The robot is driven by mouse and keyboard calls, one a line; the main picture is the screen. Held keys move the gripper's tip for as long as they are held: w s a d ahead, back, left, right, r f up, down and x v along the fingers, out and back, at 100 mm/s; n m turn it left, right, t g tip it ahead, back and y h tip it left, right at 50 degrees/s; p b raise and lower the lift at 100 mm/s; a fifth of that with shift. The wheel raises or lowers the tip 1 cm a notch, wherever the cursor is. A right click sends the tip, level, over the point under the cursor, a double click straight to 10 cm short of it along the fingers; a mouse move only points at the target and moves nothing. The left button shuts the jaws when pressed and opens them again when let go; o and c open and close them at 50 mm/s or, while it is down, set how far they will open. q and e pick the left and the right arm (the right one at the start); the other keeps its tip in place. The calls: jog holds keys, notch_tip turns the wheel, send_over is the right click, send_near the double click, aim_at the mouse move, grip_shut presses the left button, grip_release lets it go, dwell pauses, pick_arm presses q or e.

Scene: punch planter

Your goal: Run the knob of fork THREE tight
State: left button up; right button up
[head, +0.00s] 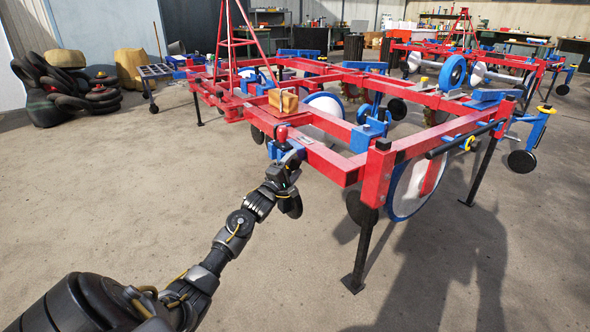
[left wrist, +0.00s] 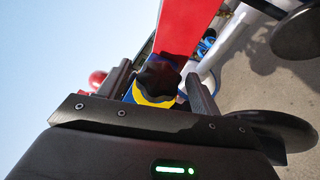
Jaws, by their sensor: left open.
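The planter's red frame (head: 325,158) stands in front of me on black legs. My left gripper (head: 288,165) reaches its near left corner, by a blue fork part (head: 278,150) with a red ball (head: 281,132) above it. In the left wrist view a black lobed knob (left wrist: 158,76) with a yellow and blue collar (left wrist: 152,100) below it lies between the open fingers of my left gripper (left wrist: 160,88). I cannot tell whether the fingers touch the knob. In the head view the gripper hides the knob. No fork number is readable. My right gripper is not in view.
A large white and blue wheel (head: 412,185) and a black leg (head: 365,250) stand right of the gripper. A wooden block (head: 283,101) sits on the frame. Black tyre-like seats (head: 75,95) lie far left. The floor at left is clear.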

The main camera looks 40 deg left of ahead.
pick_arm(q)
jog(key=shift+w+r, duration=0.15)
jog(key=shift+w, duration=0.3)
